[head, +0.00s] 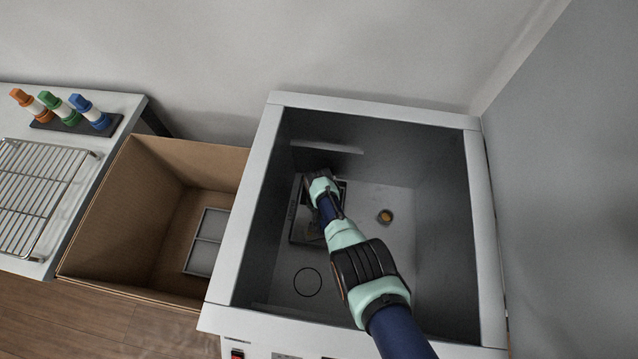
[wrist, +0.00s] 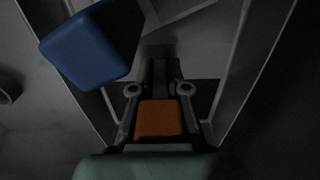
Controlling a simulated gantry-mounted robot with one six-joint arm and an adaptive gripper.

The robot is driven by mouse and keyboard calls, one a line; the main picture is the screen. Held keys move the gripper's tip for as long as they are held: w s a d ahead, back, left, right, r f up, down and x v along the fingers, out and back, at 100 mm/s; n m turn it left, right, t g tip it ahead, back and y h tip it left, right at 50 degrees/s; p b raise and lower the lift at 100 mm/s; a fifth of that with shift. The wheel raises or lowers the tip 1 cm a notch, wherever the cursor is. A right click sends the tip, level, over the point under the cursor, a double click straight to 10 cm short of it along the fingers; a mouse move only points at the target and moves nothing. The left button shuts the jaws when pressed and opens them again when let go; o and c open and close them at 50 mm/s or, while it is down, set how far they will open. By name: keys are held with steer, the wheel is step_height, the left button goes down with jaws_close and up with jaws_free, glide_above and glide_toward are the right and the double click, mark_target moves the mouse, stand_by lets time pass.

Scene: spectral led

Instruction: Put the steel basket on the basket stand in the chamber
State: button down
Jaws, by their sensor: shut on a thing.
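The steel basket (head: 293,212) appears as a dark open rectangular frame at the left of the chamber (head: 472,190). My gripper (head: 321,182) is down inside the chamber, over the basket's upper right part. It is shut, and it appears to be shut on the basket. In the wrist view, long pale rails of what looks like the basket (wrist: 237,60) run on both sides of my gripper (wrist: 160,72). The grip itself is dark there. I cannot make out the basket stand; the basket and my arm may hide it. I cannot tell whether the basket touches anything below.
The chamber's walls surround my arm. A small brass-coloured round part (head: 386,216) and a dark ring (head: 307,282) are on its floor. To the left, a cardboard box (head: 125,195) holds a grey frame (head: 203,240). A table bears a wire rack (head: 38,190) and coloured-topped objects (head: 98,118).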

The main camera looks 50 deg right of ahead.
steer(key=shift+f, duration=0.2)
steer(key=c, duration=1.2)
jaws_free()
steer(key=shift+o, duration=0.2)
steer(key=shift+r, duration=0.15)
step_height(320, 180, up, 12)
steer(key=p, duration=0.9)
